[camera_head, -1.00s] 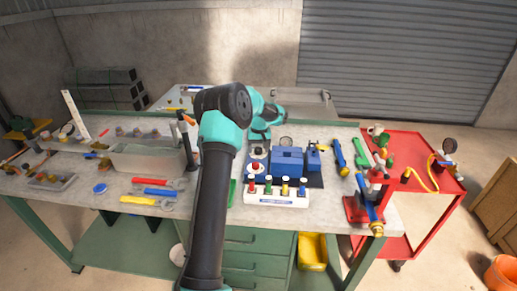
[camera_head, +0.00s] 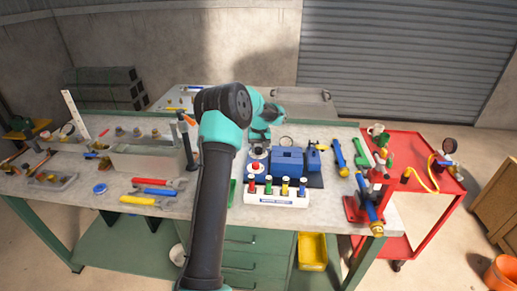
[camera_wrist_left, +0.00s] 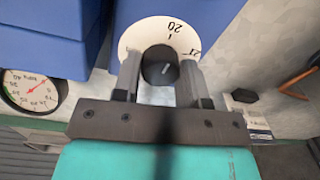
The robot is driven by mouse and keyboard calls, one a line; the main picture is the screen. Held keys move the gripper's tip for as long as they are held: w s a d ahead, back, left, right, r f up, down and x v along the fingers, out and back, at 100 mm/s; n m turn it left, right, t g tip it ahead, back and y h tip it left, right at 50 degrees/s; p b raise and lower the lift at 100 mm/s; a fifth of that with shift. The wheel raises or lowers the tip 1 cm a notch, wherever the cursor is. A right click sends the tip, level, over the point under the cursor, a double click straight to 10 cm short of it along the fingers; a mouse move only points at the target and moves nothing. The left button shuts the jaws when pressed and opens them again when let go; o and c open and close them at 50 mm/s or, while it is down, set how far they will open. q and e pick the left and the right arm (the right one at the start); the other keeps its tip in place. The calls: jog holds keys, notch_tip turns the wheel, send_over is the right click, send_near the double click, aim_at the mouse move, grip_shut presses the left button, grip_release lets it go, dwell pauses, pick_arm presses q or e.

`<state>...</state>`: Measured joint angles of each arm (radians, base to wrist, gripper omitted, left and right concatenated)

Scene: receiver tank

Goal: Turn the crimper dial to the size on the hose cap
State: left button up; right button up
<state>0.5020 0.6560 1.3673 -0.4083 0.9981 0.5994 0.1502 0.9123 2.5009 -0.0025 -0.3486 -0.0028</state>
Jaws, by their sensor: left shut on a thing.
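The blue crimper (camera_head: 287,160) stands on the bench in the head view. Its white dial (camera_wrist_left: 136,40) has a black knob (camera_wrist_left: 158,68) with a pale line, in the left wrist view. A 20, upside down, shows at the dial's top edge and a 21 at its right; the finger hides part of the rim. My left gripper (camera_wrist_left: 160,75) is shut on the knob, one finger on each side. In the head view my left gripper (camera_head: 259,143) is over the crimper's left part. No cap marking is readable. My right gripper is not in view.
A round gauge (camera_wrist_left: 33,90) is left of the dial. A white rack of coloured pegs (camera_head: 277,198) stands in front of the crimper. Wrenches (camera_head: 153,192) and a grey bin (camera_head: 148,158) are to the left. A red cart (camera_head: 420,185) stands at right.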

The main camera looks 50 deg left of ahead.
aim_at(259, 149)
pick_arm(q)
jog(key=shift+m, duration=0.3)
jog(key=m, duration=1.1)
dwell(0.4)
jog(key=o, duration=0.9)
jog(key=shift+o, duration=0.2)
notch_tip(259, 149, up, 17)
jog(key=shift+d+r, duration=0.2)
jog(key=shift+d, duration=0.15)
